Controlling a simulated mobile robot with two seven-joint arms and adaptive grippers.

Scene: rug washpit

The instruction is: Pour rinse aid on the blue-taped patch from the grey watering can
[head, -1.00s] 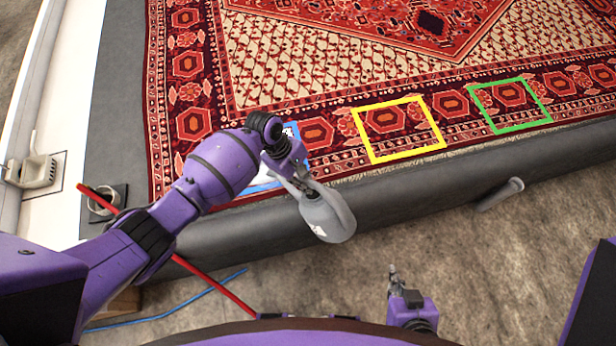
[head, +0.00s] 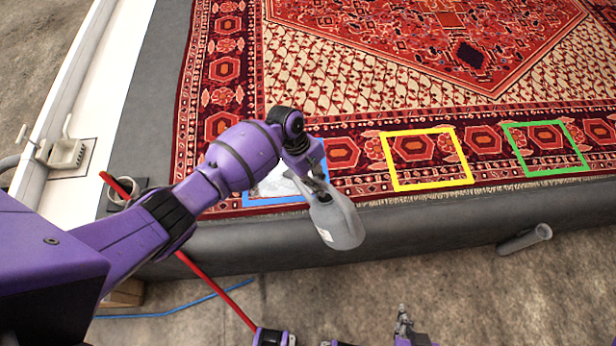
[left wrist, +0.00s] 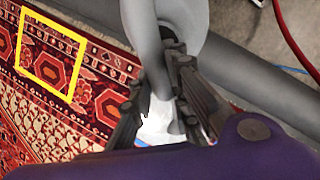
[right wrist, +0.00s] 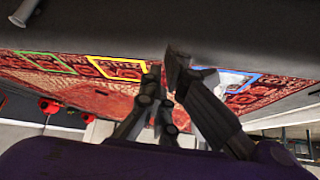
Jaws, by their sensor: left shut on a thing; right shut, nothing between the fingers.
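The grey watering can (head: 337,224) hangs from my left gripper (head: 314,186), which is shut on it. In the left wrist view the can (left wrist: 185,25) shows between and beyond the fingers (left wrist: 165,95). The blue-taped patch (head: 262,203) lies at the rug's near edge, partly hidden behind my left arm. A whitish, glossy area shows inside its tape. The can is just right of the patch, over the grey pit edge. My right gripper (head: 403,322) is low at the bottom of the head view. In the right wrist view its fingers (right wrist: 165,85) are empty.
A yellow-taped square (head: 428,187) and a green-taped square (head: 546,174) lie further right on the patterned rug (head: 345,75). A red pole (head: 215,281) leans across the grey edge (head: 430,218). A grey cylinder (head: 525,240) sticks out at the front right.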

